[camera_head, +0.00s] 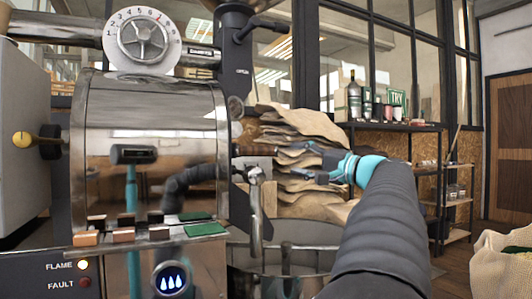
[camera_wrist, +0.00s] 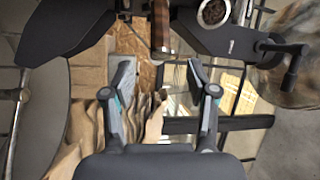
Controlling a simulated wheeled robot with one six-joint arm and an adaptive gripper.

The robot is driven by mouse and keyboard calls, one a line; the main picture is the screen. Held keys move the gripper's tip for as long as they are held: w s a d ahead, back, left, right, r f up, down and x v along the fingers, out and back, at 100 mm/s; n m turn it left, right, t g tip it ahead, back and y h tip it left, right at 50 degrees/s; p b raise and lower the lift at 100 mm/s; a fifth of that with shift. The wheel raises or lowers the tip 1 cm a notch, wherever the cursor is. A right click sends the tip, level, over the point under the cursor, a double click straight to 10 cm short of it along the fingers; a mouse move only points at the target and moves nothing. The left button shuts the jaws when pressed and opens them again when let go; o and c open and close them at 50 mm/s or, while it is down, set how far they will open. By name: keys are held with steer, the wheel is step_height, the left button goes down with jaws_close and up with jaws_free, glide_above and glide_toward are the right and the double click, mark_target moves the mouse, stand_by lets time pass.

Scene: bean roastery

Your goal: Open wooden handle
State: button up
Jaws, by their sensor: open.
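The wooden handle (camera_wrist: 161,27) is a brown bar at the top middle of the wrist view. It lies ahead of the fingertips, roughly in line with the gap between them. My gripper (camera_wrist: 161,76) is open, with nothing between its fingers. In the head view my gripper (camera_head: 284,161) reaches left toward the front of the metal roaster drum (camera_head: 150,115). The handle is small and hard to make out there, against the stacked sacks. The wrist view shows no touch between fingers and handle.
A metal lever (camera_head: 256,205) hangs beside the roaster front, below my gripper. A round cooling bin (camera_head: 300,245) stands beneath. Stacked sacks (camera_head: 305,195) are behind. A shelf with bottles (camera_head: 395,126) stands to the right, and a bean sack (camera_head: 500,265) is at the lower right.

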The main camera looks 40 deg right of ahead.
mark_target(261, 151)
steer(key=p+x, duration=0.1)
steer(key=x, duration=1.2)
steer(key=shift+w+r, duration=0.1)
steer(key=shift+w, duration=0.05)
jaws_close()
